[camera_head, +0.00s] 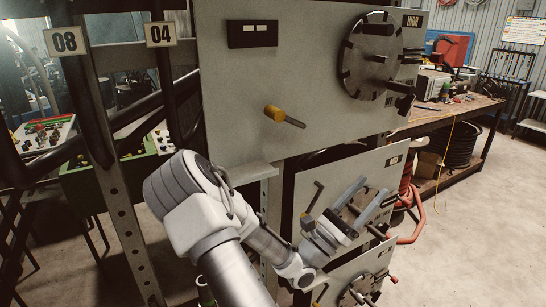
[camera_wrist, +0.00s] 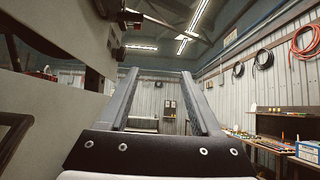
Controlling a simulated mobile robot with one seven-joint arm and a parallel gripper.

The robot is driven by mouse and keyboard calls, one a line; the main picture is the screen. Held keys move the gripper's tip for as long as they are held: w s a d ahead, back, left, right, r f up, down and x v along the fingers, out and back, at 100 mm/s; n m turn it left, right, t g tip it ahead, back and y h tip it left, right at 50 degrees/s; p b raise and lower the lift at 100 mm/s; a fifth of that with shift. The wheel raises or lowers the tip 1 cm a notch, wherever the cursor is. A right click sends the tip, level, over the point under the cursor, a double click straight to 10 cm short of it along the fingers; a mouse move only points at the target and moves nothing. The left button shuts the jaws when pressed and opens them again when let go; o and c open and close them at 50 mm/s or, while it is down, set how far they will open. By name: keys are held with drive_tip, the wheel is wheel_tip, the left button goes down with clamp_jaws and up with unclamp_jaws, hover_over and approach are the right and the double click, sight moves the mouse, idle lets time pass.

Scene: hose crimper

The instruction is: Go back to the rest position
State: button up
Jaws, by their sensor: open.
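My gripper (camera_head: 364,200) shows in the head view in front of the middle grey panel, with its two fingers apart and nothing between them. In the wrist view my gripper (camera_wrist: 161,80) also shows open, its two long dark fingers reaching away with empty space between. The middle panel (camera_head: 308,181) carries a dial and a lever, partly hidden behind my gripper. Whether the gripper touches anything on that panel cannot be told.
The large upper panel (camera_head: 240,100) has a round dial (camera_head: 372,55) and a yellow-knobbed lever (camera_head: 274,113) sticking out. A lower panel (camera_head: 340,280) sits below my gripper. A workbench (camera_head: 455,105) stands at the right. Open floor (camera_head: 480,230) lies at the right.

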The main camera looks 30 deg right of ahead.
drive_tip(key=s+f+m+g+y+b, duration=0.1)
drive_tip(key=s+f+m+g+y, duration=0.2)
drive_tip(key=s+m+g+y, duration=0.6)
drive_tip(key=s+a+f+m+t+y+b, duration=0.1)
drive_tip(key=s+a+f+m+y+b, duration=0.1)
drive_tip(key=s+a+f+m+y, duration=0.35)
drive_tip(key=w+a+r+m+t+y+b, duration=0.1)
drive_tip(key=a+t+y, duration=0.4)
drive_tip(key=a, duration=0.7)
drive_tip(key=w+a+r+m+t+y+b, duration=0.1)
drive_tip(key=w+a+r+m+t+y, duration=0.2)
drive_tip(key=a, duration=0.9)
drive_tip(key=w+t+y, duration=0.1)
drive_tip(key=t+y, duration=0.2)
drive_tip(key=t, duration=0.1)
drive_tip(key=shift+w+a+r+t, duration=0.25)
drive_tip(key=shift+w+a+t, duration=0.05)
drive_tip(key=shift+w+a, duration=0.1)
drive_tip(key=shift+y, duration=0.25)
